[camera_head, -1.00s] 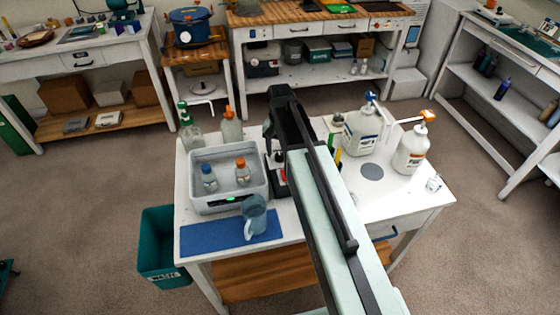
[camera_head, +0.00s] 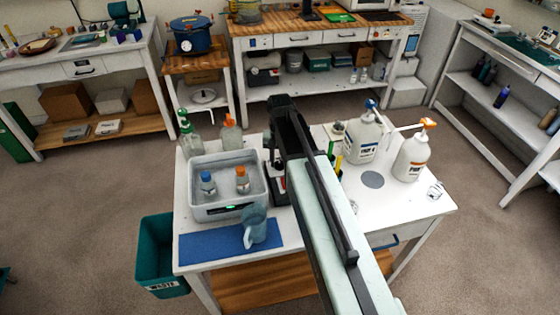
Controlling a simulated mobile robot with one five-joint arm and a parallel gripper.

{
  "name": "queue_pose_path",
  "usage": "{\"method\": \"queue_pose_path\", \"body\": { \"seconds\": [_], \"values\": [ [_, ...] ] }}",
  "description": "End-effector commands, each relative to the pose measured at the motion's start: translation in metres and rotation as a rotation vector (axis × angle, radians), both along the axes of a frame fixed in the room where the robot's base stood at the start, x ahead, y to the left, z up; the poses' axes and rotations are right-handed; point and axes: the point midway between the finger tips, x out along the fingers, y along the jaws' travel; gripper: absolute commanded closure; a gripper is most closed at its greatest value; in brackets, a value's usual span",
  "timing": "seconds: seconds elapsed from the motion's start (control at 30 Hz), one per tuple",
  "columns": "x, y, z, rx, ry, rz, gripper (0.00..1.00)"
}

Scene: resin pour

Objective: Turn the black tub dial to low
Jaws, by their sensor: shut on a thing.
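The grey tub (camera_head: 228,212) stands on the white table, left of my arm, with a small green light on its front. Two capped bottles, one blue-topped (camera_head: 208,184) and one orange-topped (camera_head: 242,180), stand in it. My gripper (camera_head: 272,168) is beside the tub's right side, pointing down, and mostly hidden by my own dark wrist. It is shut on what seems to be the black tub dial, low by the tub's right end. The arm hides the fingertips and the dial, so its setting cannot be read.
A blue jug (camera_head: 255,228) stands on a blue mat (camera_head: 212,245) in front of the tub. Two white pump jugs (camera_head: 363,137) stand right of my arm. A teal waste bin (camera_head: 160,240) is at the table's left.

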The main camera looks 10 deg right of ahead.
Motion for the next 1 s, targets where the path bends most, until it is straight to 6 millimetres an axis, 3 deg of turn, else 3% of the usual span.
{"method": "queue_pose_path", "body": {
  "seconds": [0.6, 1.0],
  "values": [
    [0.0, -0.0011, -0.0001, -0.002, 0.0, 0.517, 1.0],
    [0.0, -0.0011, -0.0001, -0.002, 0.0, 0.717, 1.0]
  ]
}}
